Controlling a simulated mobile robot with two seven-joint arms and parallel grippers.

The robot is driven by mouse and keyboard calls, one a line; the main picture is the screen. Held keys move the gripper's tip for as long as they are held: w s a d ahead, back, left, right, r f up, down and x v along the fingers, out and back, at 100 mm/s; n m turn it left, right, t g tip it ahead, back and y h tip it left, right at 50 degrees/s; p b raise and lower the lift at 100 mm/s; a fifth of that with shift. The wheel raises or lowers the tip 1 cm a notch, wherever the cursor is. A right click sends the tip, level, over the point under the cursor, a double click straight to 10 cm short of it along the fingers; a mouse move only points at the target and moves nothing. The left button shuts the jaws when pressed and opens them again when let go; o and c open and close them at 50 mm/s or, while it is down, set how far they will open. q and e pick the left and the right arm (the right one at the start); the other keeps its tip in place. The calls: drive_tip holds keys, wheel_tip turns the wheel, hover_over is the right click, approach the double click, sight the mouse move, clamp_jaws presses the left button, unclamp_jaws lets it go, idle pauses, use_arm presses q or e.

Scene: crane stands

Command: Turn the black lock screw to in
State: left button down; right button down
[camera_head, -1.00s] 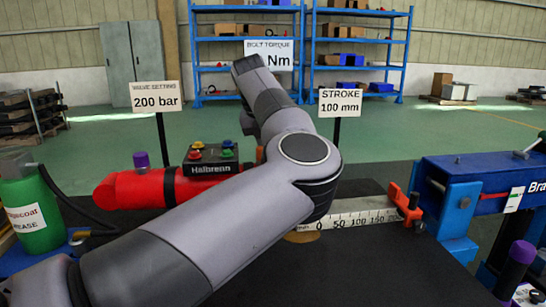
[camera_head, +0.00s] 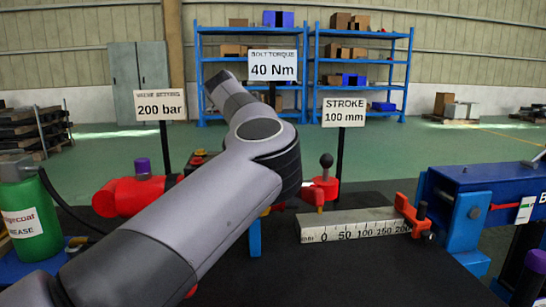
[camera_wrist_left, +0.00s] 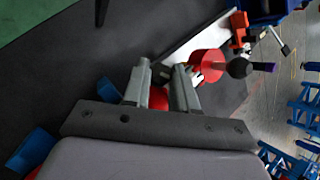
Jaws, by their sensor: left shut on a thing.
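My left arm (camera_head: 200,210) crosses the head view from the lower left and hides its own gripper there. In the left wrist view my left gripper (camera_wrist_left: 162,76) has its two grey fingers close around a small dark piece (camera_wrist_left: 162,71), which looks like the black lock screw. The fingers cover most of it, so its turn position cannot be read. A red body (camera_wrist_left: 158,98) shows just below, between the fingers. My right gripper is in neither view.
A red part with a black ball knob (camera_head: 326,160) stands right of my arm, behind a ruler (camera_head: 355,228) with an orange slider (camera_head: 412,215). A red cylinder (camera_head: 130,196) and green bottle (camera_head: 30,217) are at left. A blue frame (camera_head: 465,215) stands at right.

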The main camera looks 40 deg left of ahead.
use_arm(q)
drive_tip(key=c, duration=0.9)
unclamp_jaws()
drive_tip(key=shift+r, duration=0.1)
drive_tip(key=v, duration=0.7)
drive_tip(key=shift+p, duration=0.35)
